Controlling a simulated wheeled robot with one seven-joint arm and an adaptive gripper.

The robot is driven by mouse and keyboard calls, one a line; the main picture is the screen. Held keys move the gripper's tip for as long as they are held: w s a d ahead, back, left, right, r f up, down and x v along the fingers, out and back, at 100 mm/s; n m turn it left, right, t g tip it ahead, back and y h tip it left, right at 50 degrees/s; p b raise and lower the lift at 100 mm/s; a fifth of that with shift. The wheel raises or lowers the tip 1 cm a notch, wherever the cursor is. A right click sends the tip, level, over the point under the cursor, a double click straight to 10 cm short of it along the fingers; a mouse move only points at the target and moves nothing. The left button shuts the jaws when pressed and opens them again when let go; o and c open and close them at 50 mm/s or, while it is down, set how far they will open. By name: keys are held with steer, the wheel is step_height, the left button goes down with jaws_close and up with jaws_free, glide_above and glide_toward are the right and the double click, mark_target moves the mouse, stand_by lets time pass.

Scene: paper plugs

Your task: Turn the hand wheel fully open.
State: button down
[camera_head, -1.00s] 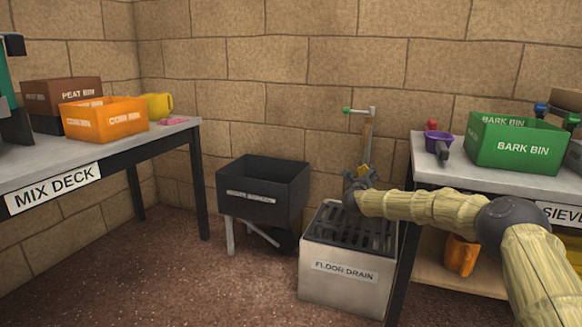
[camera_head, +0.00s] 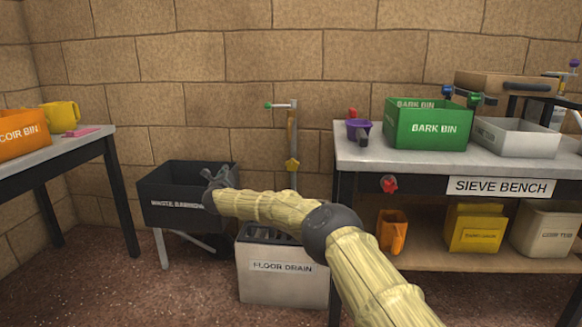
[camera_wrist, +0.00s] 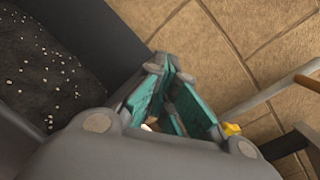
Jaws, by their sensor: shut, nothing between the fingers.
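A yellow knob-like part (camera_head: 292,165) sits on the upright brass-coloured pipe behind the floor drain. It also shows small at the right in the wrist view (camera_wrist: 231,129). A red star-shaped knob (camera_head: 389,184) is on the front edge of the sieve bench. I cannot tell for sure which of these is the hand wheel, nor how far either is turned. My gripper (camera_head: 212,173) is shut and empty, at the right side of the waste barrow, left of and apart from the pipe. Its teal finger pads show in the wrist view (camera_wrist: 170,85).
The black waste barrow (camera_head: 163,190) holds dark, speckled soil. The floor drain box (camera_head: 270,285) stands below my forearm. The sieve bench (camera_head: 350,150) is to the right, with a green bark bin (camera_head: 428,128) on top. The mix deck (camera_head: 85,140) is at the left.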

steer(key=shift+w+d+f+n+p, duration=0.15)
steer(key=shift+d+f+n+p, duration=0.1)
steer(key=shift+d+p, duration=0.15)
steer(key=shift+w+d+f+n+p, duration=0.15)
steer(key=shift+d+n+p, duration=0.1)
steer(key=shift+p, duration=0.25)
steer(key=shift+d+n+p, duration=0.15)
steer(key=shift+n+p, duration=0.25)
steer(key=shift+p, duration=0.15)
steer(key=shift+w+r+n+g+h+p, duration=0.1)
steer(key=shift+n+g+h+p, duration=0.25)
steer(key=shift+n+p, duration=1.6)
steer(key=shift+p, duration=0.9)
steer(key=shift+s+a+f+n+g+h+b, duration=0.15)
steer(key=shift+n+h+b, duration=0.5)
steer(key=shift+n, duration=1.9)
steer(key=shift+a+f+n+g+h+b, duration=0.25)
steer(key=shift+n+b, duration=0.65)
steer(key=shift+n, duration=1.65)
steer(key=shift+s+a+f+n+g+h+b, duration=0.2)
steer(key=shift+n+h+b, duration=0.5)
steer(key=shift+n, duration=1.85)
